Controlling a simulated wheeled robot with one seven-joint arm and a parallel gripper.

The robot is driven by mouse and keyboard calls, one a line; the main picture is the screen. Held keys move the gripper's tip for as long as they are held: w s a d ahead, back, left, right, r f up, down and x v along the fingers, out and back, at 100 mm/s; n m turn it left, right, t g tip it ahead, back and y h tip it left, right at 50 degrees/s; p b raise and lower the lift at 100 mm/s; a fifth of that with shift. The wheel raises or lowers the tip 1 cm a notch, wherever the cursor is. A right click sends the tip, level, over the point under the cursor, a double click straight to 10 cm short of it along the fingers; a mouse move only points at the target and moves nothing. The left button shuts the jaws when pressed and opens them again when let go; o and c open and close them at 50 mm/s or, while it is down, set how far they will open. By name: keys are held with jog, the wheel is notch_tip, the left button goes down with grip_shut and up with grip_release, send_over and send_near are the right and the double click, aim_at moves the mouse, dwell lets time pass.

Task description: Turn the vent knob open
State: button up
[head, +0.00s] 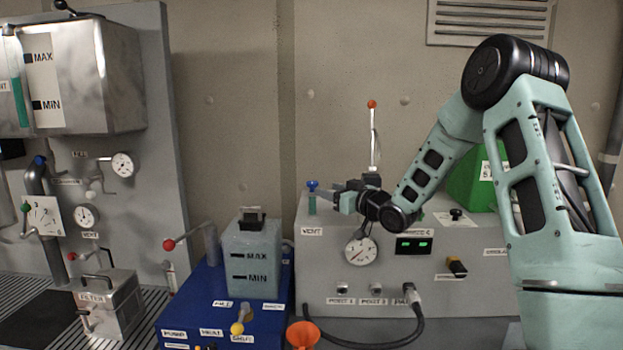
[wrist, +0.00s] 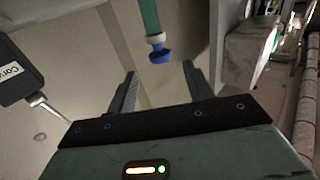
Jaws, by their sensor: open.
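The vent knob (head: 312,185) is a small blue knob on a green stem, standing on the left top of the grey console above a VENT label. My gripper (head: 335,190) is just right of it in the head view, fingers pointing left at about the knob's height. In the wrist view the blue knob (wrist: 160,54) shows just past the fingertips, in line with the gap of my gripper (wrist: 160,72). The jaws are open and empty, and no contact with the knob shows. Which way the knob is turned cannot be told.
The grey console (head: 320,270) carries a gauge (head: 361,251), a green display and a plugged cable. A red-tipped lever (head: 373,135) stands behind my gripper. A blue unit (head: 200,305) with a grey tank stands at left. An orange funnel (head: 302,334) is in front.

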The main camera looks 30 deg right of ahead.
aim_at(312, 182)
jog(key=w+p, duration=0.1)
jog(key=w, duration=0.2)
jog(key=w+a+p, duration=0.1)
jog(key=w, duration=0.2)
jog(key=shift+w+a+r, duration=0.1)
jog(key=shift+r, duration=0.05)
jog(key=shift+w+a+p, duration=0.15)
jog(key=shift+w+p, duration=0.3)
jog(key=shift+w, duration=0.4)
jog(key=shift+f, duration=0.2)
jog(key=c, duration=0.9)
